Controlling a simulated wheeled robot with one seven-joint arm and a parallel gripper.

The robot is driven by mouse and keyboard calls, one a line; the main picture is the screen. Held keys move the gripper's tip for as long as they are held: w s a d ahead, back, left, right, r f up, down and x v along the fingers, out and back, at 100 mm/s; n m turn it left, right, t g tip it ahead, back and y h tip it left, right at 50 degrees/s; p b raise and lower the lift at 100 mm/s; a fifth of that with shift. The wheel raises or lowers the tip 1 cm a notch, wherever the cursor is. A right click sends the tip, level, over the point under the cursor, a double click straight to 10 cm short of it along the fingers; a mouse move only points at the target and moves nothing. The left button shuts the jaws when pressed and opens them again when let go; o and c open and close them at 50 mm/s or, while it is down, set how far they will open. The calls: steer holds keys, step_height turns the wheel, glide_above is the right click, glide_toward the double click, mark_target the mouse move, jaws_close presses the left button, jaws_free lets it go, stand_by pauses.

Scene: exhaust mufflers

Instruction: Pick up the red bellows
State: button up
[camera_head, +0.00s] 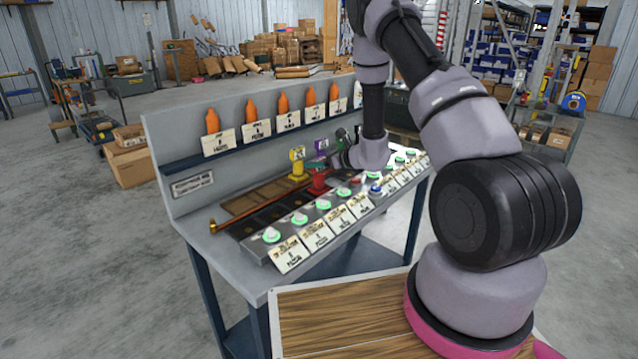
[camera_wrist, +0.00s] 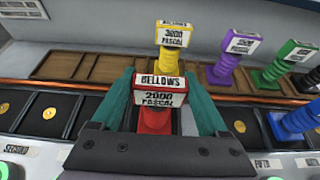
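The red bellows (camera_wrist: 153,121), with a white label reading BELLOWS 2000 PASCAL, stands upright in the middle of the wrist view. In the head view it (camera_head: 318,183) stands on the bench behind the row of green-lit buttons. My gripper (camera_wrist: 158,77) has its two teal fingers on either side of the red bellows. A gap shows between the bellows body and the right finger, so the gripper looks open around it. The lower part of the bellows is hidden by the gripper body.
A yellow bellows (camera_wrist: 170,52) stands just behind the red one. Purple (camera_wrist: 227,66) and green (camera_wrist: 277,68) bellows stand to its right, and a blue bellows (camera_wrist: 296,121) is nearer right. An orange-brown rod (camera_wrist: 50,83) runs across the bench. Empty brown trays (camera_wrist: 85,68) lie left.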

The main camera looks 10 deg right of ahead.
jaws_close()
steer(key=shift+r, duration=0.1)
